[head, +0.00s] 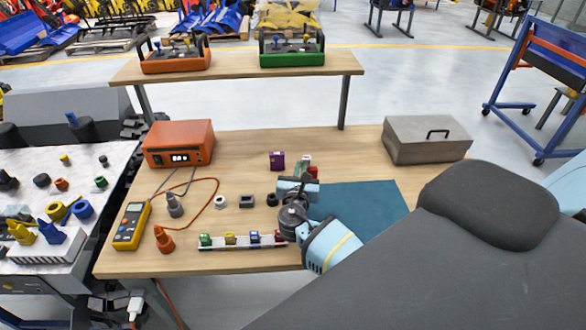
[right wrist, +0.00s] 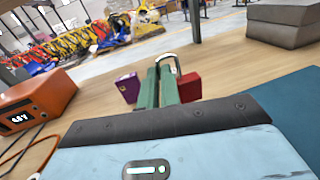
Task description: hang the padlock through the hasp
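My right gripper (head: 305,163) is over the middle of the table, pointing toward its back edge. Its two green fingers (right wrist: 159,88) are close together in the right wrist view. A silver shackle (right wrist: 170,58) shows at the fingertips, but the fingers hide what lies below it. A red block (right wrist: 190,87) is just right of the fingers; it shows in the head view too (head: 313,172). A purple block (right wrist: 128,88) stands left of the fingers, apart from them, and also shows in the head view (head: 277,160). I cannot make out the hasp for sure. My left gripper is not in view.
An orange instrument box (head: 178,144) stands at the left, a grey case (head: 427,139) at the back right. A teal mat (head: 365,207) lies right of my gripper. A strip with several small coloured pieces (head: 242,240) is at the front. A yellow meter (head: 131,226) is at front left.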

